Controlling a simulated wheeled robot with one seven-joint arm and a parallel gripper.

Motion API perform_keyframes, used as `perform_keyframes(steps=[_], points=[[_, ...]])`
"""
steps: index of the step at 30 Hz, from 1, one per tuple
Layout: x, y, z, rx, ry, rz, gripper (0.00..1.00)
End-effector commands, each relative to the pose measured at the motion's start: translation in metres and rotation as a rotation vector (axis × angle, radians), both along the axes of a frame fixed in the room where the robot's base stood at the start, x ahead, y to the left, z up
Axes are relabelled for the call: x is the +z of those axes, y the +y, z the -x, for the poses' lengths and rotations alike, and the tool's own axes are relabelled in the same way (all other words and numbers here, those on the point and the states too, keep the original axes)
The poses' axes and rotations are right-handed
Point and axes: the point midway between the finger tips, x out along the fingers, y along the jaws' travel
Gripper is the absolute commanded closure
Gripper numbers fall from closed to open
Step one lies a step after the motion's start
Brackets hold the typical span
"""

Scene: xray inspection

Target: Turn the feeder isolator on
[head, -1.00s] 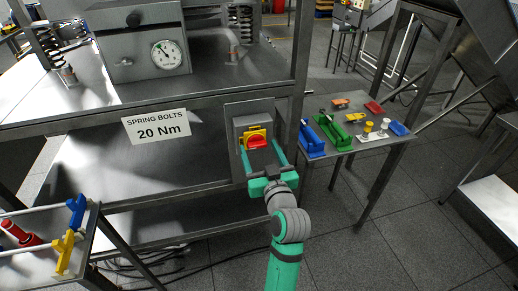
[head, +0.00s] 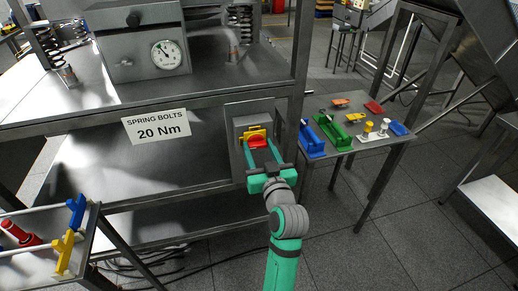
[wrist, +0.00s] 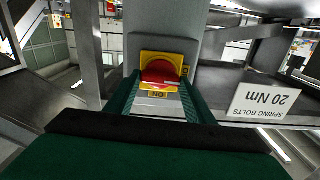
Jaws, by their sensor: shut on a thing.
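The feeder isolator is a grey box (head: 240,125) on the bench frame, with a yellow plate (head: 255,131) and a red rotary handle (head: 257,141). My gripper (head: 259,146) reaches it from the front, its green fingers on either side of the red handle and shut on it. In the wrist view the red handle (wrist: 162,71) sits between the fingertips (wrist: 160,80), in front of the yellow plate (wrist: 180,59). A small yellow label (wrist: 157,94) shows there, upside down. The fingers partly hide the handle's sides, and its exact angle is hard to tell.
A sign (head: 157,126) reading "SPRING BOLTS 20 Nm" hangs left of the isolator. A side table (head: 345,150) with coloured parts stands close on the right. A rack (head: 40,262) with coloured clips is at lower left. Open floor lies at lower right.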

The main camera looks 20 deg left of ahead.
Motion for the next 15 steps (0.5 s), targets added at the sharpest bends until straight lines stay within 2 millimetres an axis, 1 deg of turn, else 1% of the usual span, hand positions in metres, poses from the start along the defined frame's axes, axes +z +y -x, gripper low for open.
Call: perform_keyframes(steps=[8,15], points=[[-0.0004,-0.0001,0.0,0.001,0.098,-0.144,0.74],[-0.0007,-0.0008,-0.0004,0.001,0.223,-0.329,0.74]])
